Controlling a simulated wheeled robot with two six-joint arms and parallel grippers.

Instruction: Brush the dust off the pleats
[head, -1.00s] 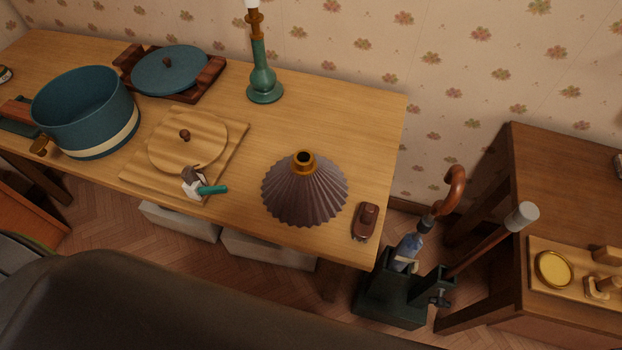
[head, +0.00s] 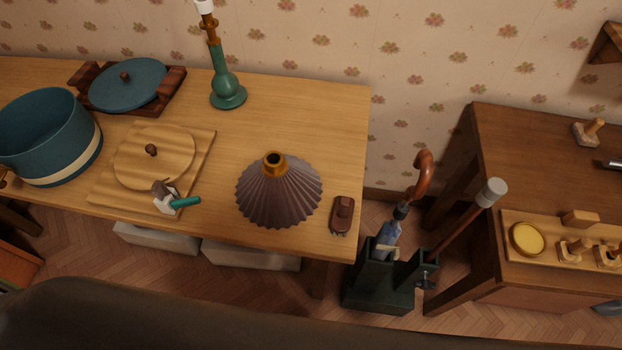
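A pleated mauve lampshade (head: 280,196) with a brass collar on top stands on the wooden table (head: 300,110), near its front right. A small dark red-brown brush (head: 342,214) lies just right of the shade, apart from it, near the table's right edge. A green lamp base (head: 226,88) with a white top stands upright at the back of the table. Neither of my grippers is in view.
A wooden board with a round lid (head: 155,155) and a green-handled tool (head: 184,203) lies left of the shade. A blue pot (head: 45,135) and a blue lid (head: 128,84) are farther left. A dark stand (head: 380,285) with an umbrella fills the gap before the right-hand cabinet (head: 480,150).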

